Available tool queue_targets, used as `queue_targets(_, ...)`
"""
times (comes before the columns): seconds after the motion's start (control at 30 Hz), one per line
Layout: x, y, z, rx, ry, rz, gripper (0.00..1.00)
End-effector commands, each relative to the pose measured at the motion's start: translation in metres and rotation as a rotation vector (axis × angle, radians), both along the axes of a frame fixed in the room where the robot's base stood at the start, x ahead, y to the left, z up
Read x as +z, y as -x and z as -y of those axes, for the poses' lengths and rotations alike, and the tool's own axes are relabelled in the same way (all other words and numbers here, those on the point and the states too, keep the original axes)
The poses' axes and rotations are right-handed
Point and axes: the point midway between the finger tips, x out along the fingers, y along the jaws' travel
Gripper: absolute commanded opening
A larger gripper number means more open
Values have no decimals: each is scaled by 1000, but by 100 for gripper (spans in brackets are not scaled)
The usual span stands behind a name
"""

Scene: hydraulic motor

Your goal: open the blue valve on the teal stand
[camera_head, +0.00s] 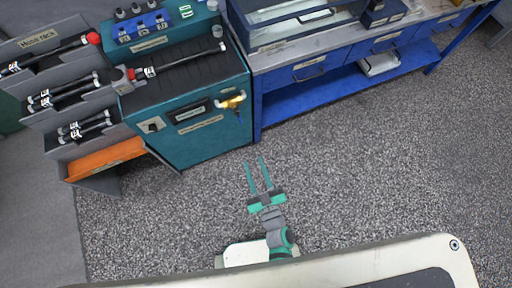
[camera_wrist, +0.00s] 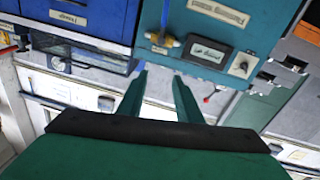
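The teal stand (camera_head: 205,150) is at upper centre-left in the head view, and its front panel (camera_wrist: 262,40) is at upper right in the wrist view. A brass fitting (camera_head: 231,101) is on its front near the right edge. The blue valve handle (camera_head: 238,116) hangs below this fitting. In the wrist view the blue handle (camera_wrist: 166,14) points up from the brass fitting (camera_wrist: 162,41). My gripper (camera_head: 255,160) is open and empty over the floor in front of the stand, apart from the valve. Its fingers (camera_wrist: 160,75) point toward the stand.
A blue workbench (camera_head: 320,95) stands right of the teal stand. A grey hose rack (camera_head: 60,95) with an orange tray (camera_head: 105,158) stands to its left. A dark hose (camera_head: 180,60) lies on top of the stand. The speckled floor (camera_head: 370,180) in front is clear.

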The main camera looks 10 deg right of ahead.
Motion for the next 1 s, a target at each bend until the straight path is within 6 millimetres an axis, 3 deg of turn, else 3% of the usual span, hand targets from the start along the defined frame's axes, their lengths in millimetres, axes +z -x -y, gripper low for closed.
queue_targets(0.03,0,0,1,-1,0,0,29)
queue_targets(0.17,-3,-3,1,-3,34,9,0)
queue_targets(0.37,-31,-30,-6,18,352,77,0)
queue_targets(0.7,-93,-100,-30,108,1148,287,0)
queue_targets(0.83,-108,-118,-36,139,1362,360,0)
queue_targets(1.0,-118,-130,-40,162,1504,414,0)
